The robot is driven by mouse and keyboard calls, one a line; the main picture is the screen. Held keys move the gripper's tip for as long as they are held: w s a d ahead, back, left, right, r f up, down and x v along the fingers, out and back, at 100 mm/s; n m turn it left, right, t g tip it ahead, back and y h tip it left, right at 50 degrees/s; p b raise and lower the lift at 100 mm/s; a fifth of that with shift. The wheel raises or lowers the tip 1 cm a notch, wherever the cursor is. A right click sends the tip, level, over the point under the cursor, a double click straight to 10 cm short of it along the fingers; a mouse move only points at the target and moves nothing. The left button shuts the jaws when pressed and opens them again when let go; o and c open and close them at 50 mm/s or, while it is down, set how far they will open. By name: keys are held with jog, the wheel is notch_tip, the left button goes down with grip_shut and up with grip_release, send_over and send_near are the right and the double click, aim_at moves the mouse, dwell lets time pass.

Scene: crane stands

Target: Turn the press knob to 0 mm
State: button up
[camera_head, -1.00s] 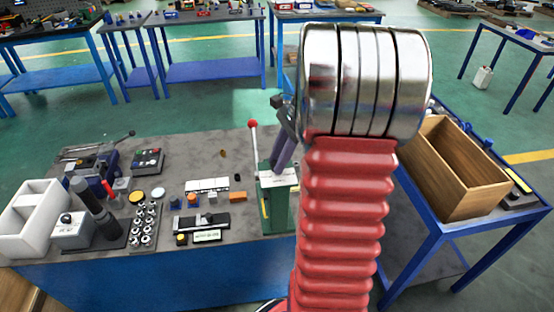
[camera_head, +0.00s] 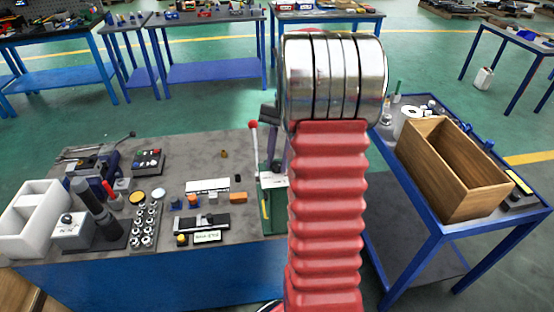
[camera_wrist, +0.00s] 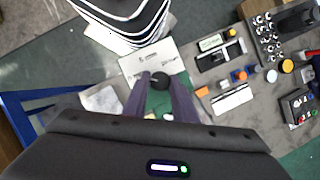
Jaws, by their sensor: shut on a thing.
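The press is the green stand (camera_head: 267,208) with a white plate (camera_head: 268,181) and a red-ball lever (camera_head: 253,125), at the right end of the workbench. In the wrist view, the black press knob (camera_wrist: 159,80) sits between the fingertips of my gripper (camera_wrist: 159,78), above the white plate (camera_wrist: 150,62). My gripper is shut on the knob. In the head view my gripper (camera_head: 272,160) is partly hidden behind my arm, and the knob cannot be made out. The marks on the plate are too small to read.
The workbench (camera_head: 130,258) holds a white bin (camera_head: 35,222), a tray of several round metal parts (camera_head: 145,228) and small blocks left of the press. A blue cart (camera_head: 420,238) with a wooden box (camera_head: 465,180) stands at right.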

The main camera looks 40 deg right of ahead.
jog(key=shift+w+r+n+g, duration=0.1)
jog(key=shift+w+n+g, duration=0.2)
jog(key=shift+n, duration=0.6)
jog(key=shift+h, duration=0.3)
jog(key=o, duration=1)
jog(key=shift+s, duration=0.1)
jog(key=shift+o, duration=0.2)
jog(key=v, duration=1.3)
jog(key=shift+d+r, duration=0.2)
